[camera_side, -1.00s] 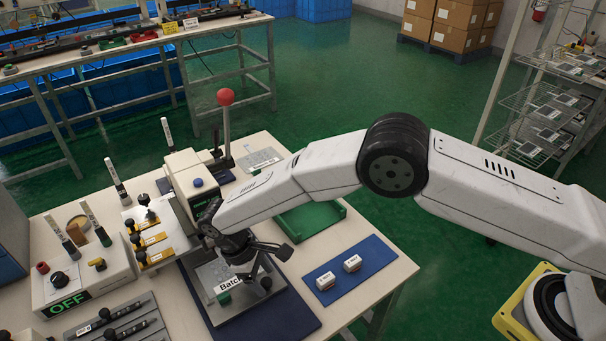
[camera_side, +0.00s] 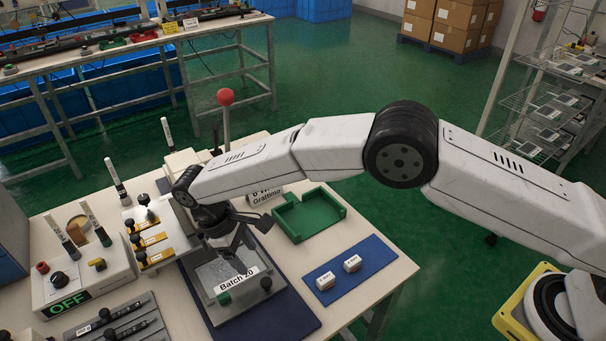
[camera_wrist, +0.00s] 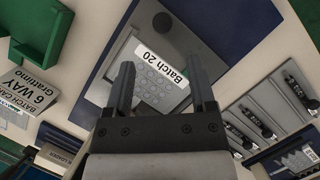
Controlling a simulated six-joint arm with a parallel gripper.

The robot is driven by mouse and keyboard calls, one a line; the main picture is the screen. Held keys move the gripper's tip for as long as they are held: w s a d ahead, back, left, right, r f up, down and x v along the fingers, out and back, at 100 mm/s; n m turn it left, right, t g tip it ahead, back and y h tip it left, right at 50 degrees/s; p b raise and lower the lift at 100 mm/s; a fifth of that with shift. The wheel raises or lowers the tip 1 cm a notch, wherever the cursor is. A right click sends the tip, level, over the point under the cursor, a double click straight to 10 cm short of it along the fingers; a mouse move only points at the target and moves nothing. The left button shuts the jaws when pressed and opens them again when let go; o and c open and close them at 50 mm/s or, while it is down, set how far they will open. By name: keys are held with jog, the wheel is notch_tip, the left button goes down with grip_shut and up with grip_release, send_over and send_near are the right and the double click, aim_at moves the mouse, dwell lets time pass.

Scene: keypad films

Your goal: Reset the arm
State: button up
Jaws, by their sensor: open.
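My gripper (camera_side: 238,256) hangs above the grey fixture (camera_side: 207,285) on the dark blue mat (camera_side: 290,318). Its two fingers are spread apart with nothing between them, as the wrist view (camera_wrist: 158,66) also shows. A keypad film with a pale key grid (camera_wrist: 158,88) lies in the fixture, with a white "Batch 20" label (camera_side: 237,285) across its edge. In the side view my fingers hide part of the film. The fingers look apart from the fixture, though the exact height is hard to tell.
A green tray (camera_side: 338,211) sits at the back right, beside a "Grattimo" card (camera_side: 265,197). Two small white blocks (camera_side: 352,263) stand on a blue mat (camera_side: 382,250). A control box reading OFF (camera_side: 70,303) and yellow clamps (camera_side: 155,239) are left. A red-knobbed lever (camera_side: 226,98) rises behind.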

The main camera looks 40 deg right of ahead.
jog(key=d+r+m+t+y, duration=0.1)
jog(key=d+r, duration=0.2)
jog(key=d, duration=0.3)
jog(key=s+d+r+m+t+y, duration=0.1)
jog(key=d+r+m, duration=0.1)
jog(key=d, duration=0.3)
jog(key=d+r+m+y, duration=0.1)
jog(key=d+r, duration=0.2)
jog(key=d, duration=0.3)
jog(key=s+d+r+m+t, duration=0.1)
jog(key=s+d+m+t, duration=0.2)
jog(key=s+d, duration=1.1)
jog(key=shift+s+r+m+t, duration=0.15)
jog(key=shift+s+m+t, duration=0.25)
jog(key=shift+s+m, duration=0.5)
